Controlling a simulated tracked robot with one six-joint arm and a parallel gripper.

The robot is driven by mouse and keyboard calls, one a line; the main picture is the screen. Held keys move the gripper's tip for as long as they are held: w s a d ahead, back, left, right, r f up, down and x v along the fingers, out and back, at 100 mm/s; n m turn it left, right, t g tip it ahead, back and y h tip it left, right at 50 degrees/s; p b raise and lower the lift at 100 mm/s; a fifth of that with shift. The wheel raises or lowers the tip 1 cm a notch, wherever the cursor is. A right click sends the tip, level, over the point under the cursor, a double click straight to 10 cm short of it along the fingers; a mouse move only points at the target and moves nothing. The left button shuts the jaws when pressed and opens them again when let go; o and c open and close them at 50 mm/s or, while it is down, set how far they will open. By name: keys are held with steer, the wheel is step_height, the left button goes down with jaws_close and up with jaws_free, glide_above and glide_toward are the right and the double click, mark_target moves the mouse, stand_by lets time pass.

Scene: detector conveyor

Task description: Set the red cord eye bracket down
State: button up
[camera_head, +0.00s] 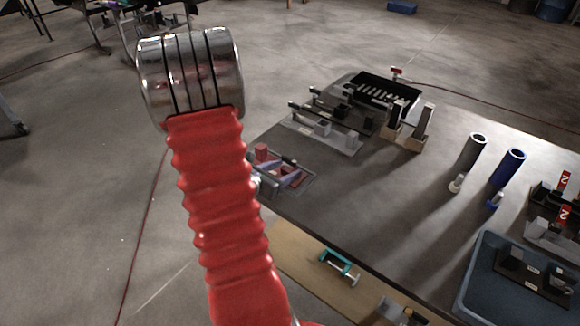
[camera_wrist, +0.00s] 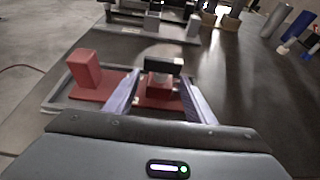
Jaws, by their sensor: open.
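My gripper (camera_wrist: 160,76) is open, its two pale purple fingers spread apart. Between them is a red bracket (camera_wrist: 155,103) with a flat red base and a dark block on top; gaps show beside it. A second red piece, an upright red block on a flat base (camera_wrist: 88,73), stands left of the fingers. Both red pieces are in a shallow grey tray (camera_wrist: 58,98) at the table's edge. In the head view, my gripper (camera_head: 285,177) is low over this tray, partly hidden by my red arm. I cannot tell which red piece is the cord eye bracket.
Grey fixtures (camera_head: 323,128) and a black slotted box (camera_head: 385,92) stand behind the tray. Grey and blue cylinders (camera_head: 509,167) and a blue bin (camera_head: 487,262) are to the right. A teal-handled piece (camera_head: 340,265) lies on the tan board in front. The dark table's middle is clear.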

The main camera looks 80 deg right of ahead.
steer(key=v, duration=1)
steer(key=shift+d+r, duration=0.1)
stand_by(0.6)
steer(key=shift+w+a+r+m, duration=0.25)
steer(key=shift+a+r+m, duration=0.05)
steer(key=w+a+r+m+t+y, duration=0.3)
steer(key=w+a+r+m+y, duration=0.1)
steer(key=a, duration=1)
steer(key=w+a+r+m+t+y, duration=0.4)
steer(key=a+r, duration=0.2)
steer(key=a, duration=0.8)
steer(key=w+a+r+m+t+y, duration=0.4)
steer(key=w+a+r, duration=0.1)
steer(key=a, duration=0.9)
steer(key=shift+a+r+m+y, duration=0.2)
steer(key=shift+a+m+y, duration=0.1)
steer(key=shift+m, duration=0.1)
